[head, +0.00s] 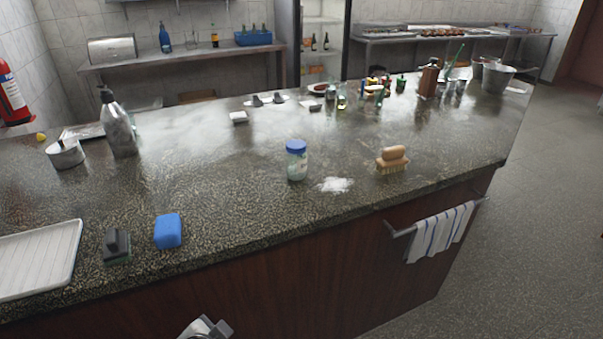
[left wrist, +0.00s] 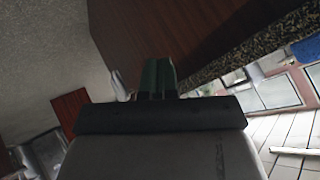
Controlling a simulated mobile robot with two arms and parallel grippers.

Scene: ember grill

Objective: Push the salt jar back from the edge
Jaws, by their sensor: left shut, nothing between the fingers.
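The salt jar (head: 297,163), clear with pale contents and a blue lid, stands upright on the dark speckled counter (head: 230,205), a short way in from its front edge. A small patch of white grains (head: 335,185) lies on the counter just right of the jar. My left gripper shows in the left wrist view (left wrist: 158,76), its dark green fingers shut together with nothing between them. It is in front of the counter, apart from the jar. A grey part of mine shows at the bottom of the head view. My right gripper is not in view.
A wooden brush (head: 392,160) stands right of the jar near the edge. A blue sponge (head: 168,231), a dark-handled scrubber (head: 117,246) and a white tray (head: 38,260) lie at front left. A towel (head: 440,232) hangs on the front rail.

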